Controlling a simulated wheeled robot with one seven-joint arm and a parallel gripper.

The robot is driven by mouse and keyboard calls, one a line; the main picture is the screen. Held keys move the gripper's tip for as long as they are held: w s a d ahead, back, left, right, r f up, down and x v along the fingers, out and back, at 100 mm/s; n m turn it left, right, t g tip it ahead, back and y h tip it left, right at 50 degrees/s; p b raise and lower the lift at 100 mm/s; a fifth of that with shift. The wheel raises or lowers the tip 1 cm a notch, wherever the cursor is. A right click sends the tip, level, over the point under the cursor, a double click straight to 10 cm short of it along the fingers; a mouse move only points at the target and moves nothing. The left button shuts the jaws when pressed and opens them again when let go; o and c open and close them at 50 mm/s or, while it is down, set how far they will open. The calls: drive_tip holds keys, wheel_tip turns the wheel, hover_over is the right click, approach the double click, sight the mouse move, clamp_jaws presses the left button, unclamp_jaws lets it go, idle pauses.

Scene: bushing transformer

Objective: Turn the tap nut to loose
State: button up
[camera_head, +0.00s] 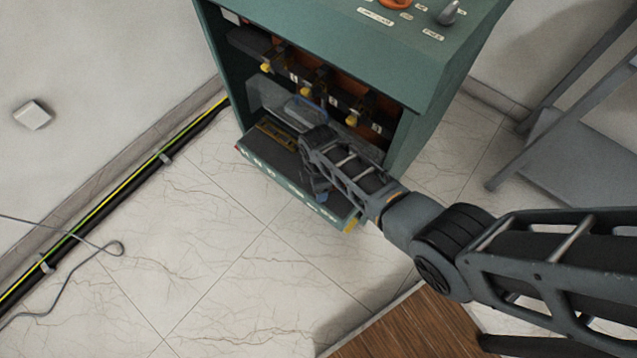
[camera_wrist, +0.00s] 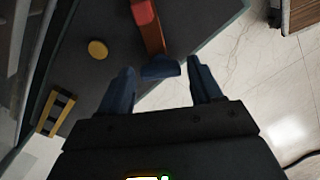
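My gripper (camera_wrist: 162,70) is open in the wrist view, with its two dark blue fingers spread apart. A rounded blue piece (camera_wrist: 160,69) at the end of a red and brown bar (camera_wrist: 150,30) lies between the fingertips, with a gap visible on each side. A yellow round knob (camera_wrist: 97,49) is left of the fingers. I cannot tell for sure which part is the tap nut. In the head view my gripper (camera_head: 317,188) is over the fold-down panel (camera_head: 290,188) of the green cabinet (camera_head: 330,40), mostly hidden by my wrist.
Inside the cabinet, yellow-tipped fittings (camera_head: 306,91) stand in a row above my wrist. A yellow and black striped label (camera_wrist: 56,112) is left in the wrist view. A grey metal frame (camera_head: 570,140) stands at the right.

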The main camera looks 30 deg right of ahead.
drive_tip(key=shift+o, duration=0.7)
